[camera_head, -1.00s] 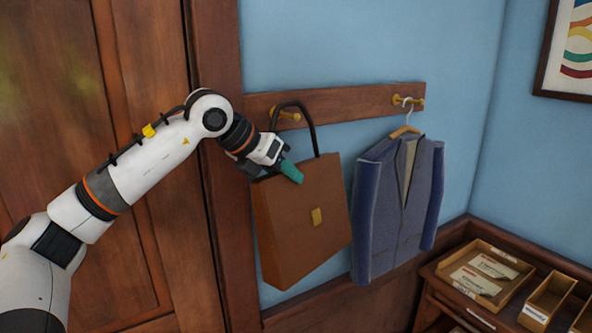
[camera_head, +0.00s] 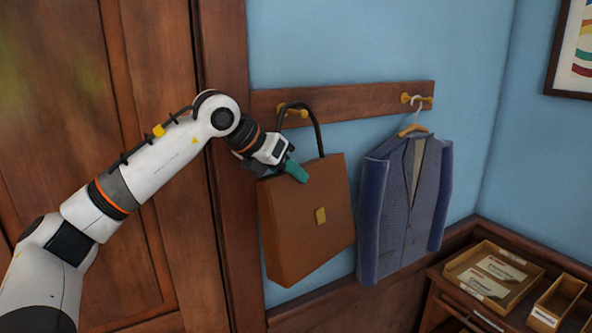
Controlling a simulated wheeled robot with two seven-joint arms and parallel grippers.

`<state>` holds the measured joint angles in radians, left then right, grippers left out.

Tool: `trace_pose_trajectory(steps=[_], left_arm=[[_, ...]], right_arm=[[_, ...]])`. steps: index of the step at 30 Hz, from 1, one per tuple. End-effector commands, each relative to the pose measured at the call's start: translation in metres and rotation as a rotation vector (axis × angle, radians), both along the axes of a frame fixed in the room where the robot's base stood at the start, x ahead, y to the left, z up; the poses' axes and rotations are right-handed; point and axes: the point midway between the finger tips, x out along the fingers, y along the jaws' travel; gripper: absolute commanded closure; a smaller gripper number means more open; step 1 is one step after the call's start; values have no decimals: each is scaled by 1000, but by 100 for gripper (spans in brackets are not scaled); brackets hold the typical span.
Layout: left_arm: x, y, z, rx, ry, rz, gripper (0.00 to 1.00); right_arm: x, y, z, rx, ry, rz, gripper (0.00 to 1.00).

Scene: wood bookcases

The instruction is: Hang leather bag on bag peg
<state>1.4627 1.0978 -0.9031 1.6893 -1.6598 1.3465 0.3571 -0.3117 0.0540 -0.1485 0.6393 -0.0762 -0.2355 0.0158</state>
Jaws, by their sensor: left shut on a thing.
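The brown leather bag (camera_head: 306,222) has a black loop handle and a brass clasp. It hangs upright, slightly tilted, in front of the blue wall below the wooden rail. The brass bag peg (camera_head: 294,111) on the rail shows within the upper part of the handle loop; whether the handle rests on it I cannot tell. My left gripper (camera_head: 292,168) is at the bag's top edge, shut on the bag, with teal fingertips by the top front; the exact contact is partly hidden. My right gripper is not in view.
A blue suit jacket (camera_head: 402,205) hangs on a hanger from a second brass peg (camera_head: 416,99) to the right. A wooden door (camera_head: 90,110) is at left. A desk with a paper tray (camera_head: 492,277) is at lower right. A framed picture hangs at upper right.

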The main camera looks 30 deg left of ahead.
Motion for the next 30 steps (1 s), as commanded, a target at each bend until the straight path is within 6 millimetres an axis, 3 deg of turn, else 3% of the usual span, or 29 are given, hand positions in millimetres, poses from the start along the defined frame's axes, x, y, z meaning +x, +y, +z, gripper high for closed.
trace_pose_trajectory(steps=[1, 2, 6, 22, 30], left_arm=[[0, 0, 2, -2, -5, 0, 100], [0, 0, 2, -2, -5, 0, 56], [0, 0, 1, -1, -3, 0, 33], [-3, 1, 1, 1, 2, 0, 32], [-33, 14, 33, -1, -7, 0, 32]], right_arm=[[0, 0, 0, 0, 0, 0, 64], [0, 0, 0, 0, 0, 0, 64], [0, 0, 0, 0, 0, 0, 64], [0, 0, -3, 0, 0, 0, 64], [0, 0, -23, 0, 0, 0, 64]])
